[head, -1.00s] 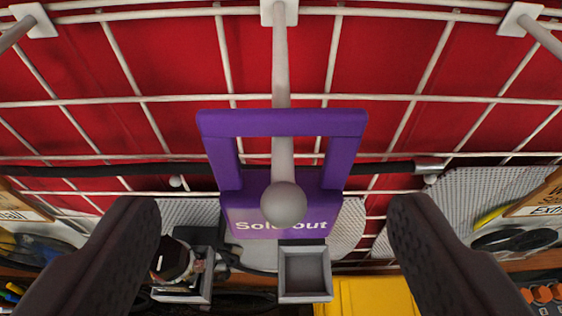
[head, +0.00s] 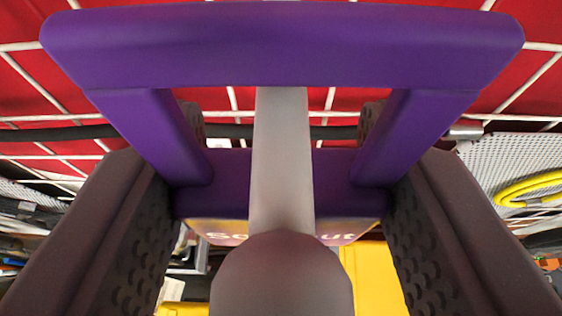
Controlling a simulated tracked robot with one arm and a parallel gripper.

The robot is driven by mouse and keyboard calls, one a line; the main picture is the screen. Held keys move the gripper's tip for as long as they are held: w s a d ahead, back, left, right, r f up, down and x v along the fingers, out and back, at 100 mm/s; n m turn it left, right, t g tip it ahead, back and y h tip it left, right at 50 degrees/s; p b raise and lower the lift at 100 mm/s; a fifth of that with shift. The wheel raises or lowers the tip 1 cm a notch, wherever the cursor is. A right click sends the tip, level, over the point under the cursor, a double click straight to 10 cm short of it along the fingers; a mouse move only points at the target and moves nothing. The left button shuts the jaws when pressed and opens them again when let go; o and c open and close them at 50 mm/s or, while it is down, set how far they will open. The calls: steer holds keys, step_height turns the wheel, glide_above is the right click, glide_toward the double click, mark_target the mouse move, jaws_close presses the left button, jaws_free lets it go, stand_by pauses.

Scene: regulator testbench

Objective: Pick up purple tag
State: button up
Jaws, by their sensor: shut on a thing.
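The purple tag (head: 281,45) fills the top and middle of the head view, very close to the camera. It is a frame with a wide top bar, two side bars and a lower plate with partly hidden white lettering. A grey peg (head: 282,160) with a round end passes through the tag's opening and points toward me. My gripper (head: 281,210) is shut on the tag, one dark finger on each side of its lower part. The peg's round end hides the middle of the lettering.
A white wire grid (head: 40,46) stands behind the tag, with red cloth behind it. A black bar (head: 60,133) crosses it. A yellow object (head: 372,278) lies below. A grey mesh panel (head: 505,160) with a yellow cable loop (head: 530,188) is at right.

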steer(key=shift+r, duration=0.2)
steer(key=shift+r, duration=0.6)
steer(key=s+b, duration=0.2)
steer(key=s, duration=1.6)
stand_by(0.3)
